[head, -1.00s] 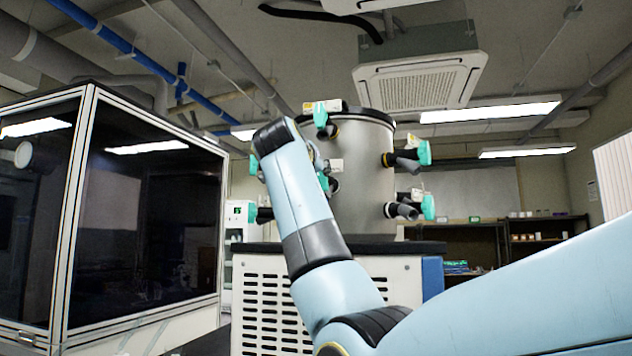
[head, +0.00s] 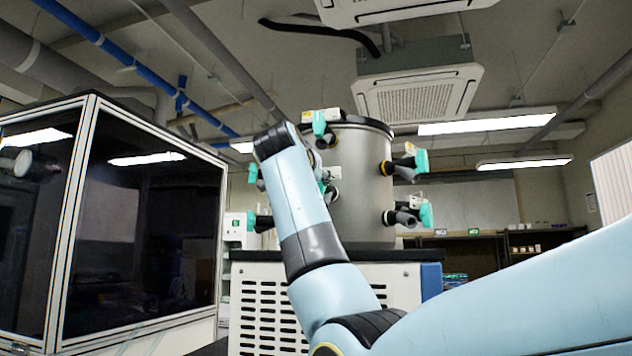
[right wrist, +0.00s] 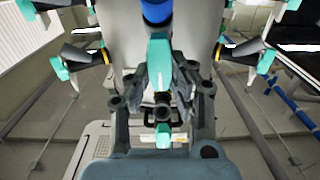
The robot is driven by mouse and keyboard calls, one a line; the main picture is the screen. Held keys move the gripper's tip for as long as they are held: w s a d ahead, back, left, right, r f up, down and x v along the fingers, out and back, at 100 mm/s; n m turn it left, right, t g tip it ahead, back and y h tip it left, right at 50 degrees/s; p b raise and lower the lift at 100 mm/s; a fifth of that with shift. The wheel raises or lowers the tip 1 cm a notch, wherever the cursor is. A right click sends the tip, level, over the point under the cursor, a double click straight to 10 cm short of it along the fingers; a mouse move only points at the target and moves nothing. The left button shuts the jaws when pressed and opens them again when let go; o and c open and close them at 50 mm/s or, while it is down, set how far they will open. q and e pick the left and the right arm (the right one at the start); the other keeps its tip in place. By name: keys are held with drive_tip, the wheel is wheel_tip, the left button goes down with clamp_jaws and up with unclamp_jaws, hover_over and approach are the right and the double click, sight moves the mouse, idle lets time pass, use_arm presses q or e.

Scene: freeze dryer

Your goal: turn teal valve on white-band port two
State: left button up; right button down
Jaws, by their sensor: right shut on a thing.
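A grey metal drum (head: 362,185) carries several ports with teal valves. In the head view, teal valves show at the upper front (head: 319,124), the upper right (head: 421,160), the lower right (head: 426,214) and the lower left (head: 251,221). My right arm crosses in front of the drum and hides the right gripper there. In the right wrist view my right gripper (right wrist: 160,82) is shut on a teal valve (right wrist: 159,50), with a finger on each side. A blue-banded part (right wrist: 157,10) lies just beyond it. I cannot make out a white band. My left gripper is not in view.
The drum stands on a white vented cabinet (head: 395,285) with a dark top. A dark-glazed enclosure (head: 150,235) stands at the left. Neighbouring valves flank the gripper in the wrist view, one at the left (right wrist: 60,68) and one at the right (right wrist: 266,61).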

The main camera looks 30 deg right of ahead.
drive_tip(key=shift+f, duration=0.15)
drive_tip(key=c, duration=1.2)
unclamp_jaws()
drive_tip(key=shift+a, duration=0.1)
drive_tip(key=v, duration=1.2)
